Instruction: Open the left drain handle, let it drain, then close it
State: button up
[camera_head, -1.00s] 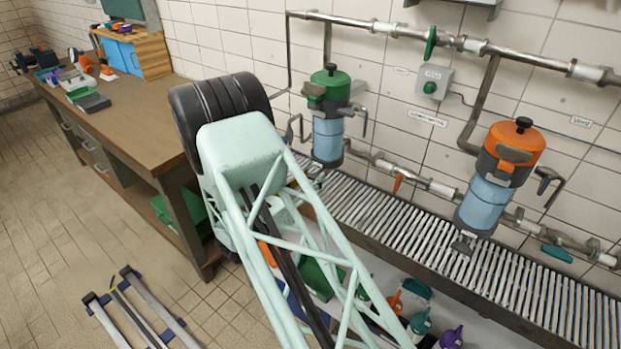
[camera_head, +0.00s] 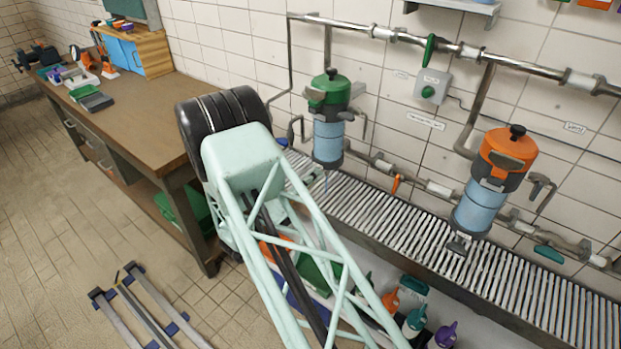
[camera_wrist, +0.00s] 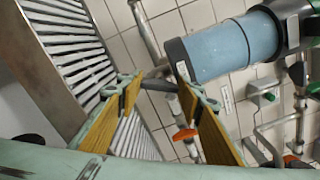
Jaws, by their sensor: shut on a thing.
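The left filter has a green cap (camera_head: 330,90) and a blue clear body (camera_head: 327,143), and hangs above the slatted drain grate. In the wrist view its blue body (camera_wrist: 235,50) is large at the upper right, with a grey end. The grey left drain handle (camera_wrist: 158,72) sticks out from that end. My gripper (camera_wrist: 158,80) has its yellow-padded fingers on either side of this handle and is shut on it. In the head view my arm hides most of the gripper. A thin bluish streak shows under the left filter; I cannot tell if it is water.
The slatted grate (camera_head: 400,218) runs along the tiled wall. An orange-capped filter (camera_head: 490,180) stands to the right. Pipes with an orange lever (camera_head: 396,183) and a green lever (camera_head: 430,50) are close by. A workbench (camera_head: 150,105) is at the left, bottles (camera_head: 415,320) below the grate.

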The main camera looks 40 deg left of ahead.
jog(key=n+p, duration=0.2)
jog(key=n, duration=0.4)
jog(key=shift+f, duration=0.1)
dwell(0.5)
jog(key=o, duration=0.9)
jog(key=shift+s, duration=0.1)
jog(key=shift+s+d, duration=0.15)
jog(key=shift+s, duration=5.8)
